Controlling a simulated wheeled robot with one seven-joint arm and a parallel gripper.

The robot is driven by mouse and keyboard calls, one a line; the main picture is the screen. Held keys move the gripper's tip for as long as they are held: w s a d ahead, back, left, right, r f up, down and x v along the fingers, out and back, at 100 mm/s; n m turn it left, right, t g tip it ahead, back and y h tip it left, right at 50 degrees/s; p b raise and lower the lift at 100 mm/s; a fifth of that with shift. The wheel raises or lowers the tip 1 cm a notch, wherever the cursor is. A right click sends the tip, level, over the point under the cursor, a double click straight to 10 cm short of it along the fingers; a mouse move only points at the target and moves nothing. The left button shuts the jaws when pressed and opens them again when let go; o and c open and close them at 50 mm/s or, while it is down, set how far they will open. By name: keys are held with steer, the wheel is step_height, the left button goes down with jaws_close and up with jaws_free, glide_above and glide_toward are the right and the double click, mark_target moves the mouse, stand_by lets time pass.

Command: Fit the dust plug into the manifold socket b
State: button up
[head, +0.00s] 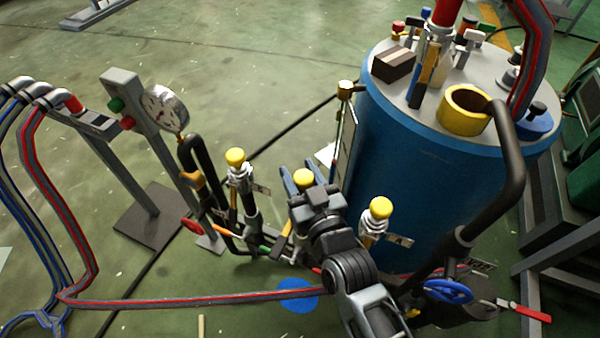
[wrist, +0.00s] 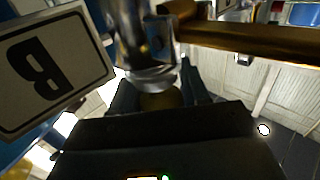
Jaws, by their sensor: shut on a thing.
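My gripper (head: 309,193) is shut on the yellow dust plug (head: 304,177), at the middle post of the manifold. In the wrist view the plug (wrist: 160,101) sits between the two dark fingers, partly hidden by the gripper body. The shiny metal manifold socket b (wrist: 148,45) is right against the plug's end in the picture, and I cannot tell how deeply they are joined. A white tag (wrist: 50,70) with a black B stands beside this socket. In the head view my gripper and wrist hide most of socket b.
Similar yellow-capped posts stand at left (head: 236,158) and right (head: 380,208), the right one tagged A. A blue drum (head: 425,190) stands close behind. A pressure gauge (head: 163,108) is at left. A red-striped hose (head: 190,301) runs across the front.

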steer(key=shift+f, duration=0.25)
steer(key=o, duration=1.2)
steer(key=shift+b+v, duration=0.35)
steer(key=shift+v, duration=3.55)
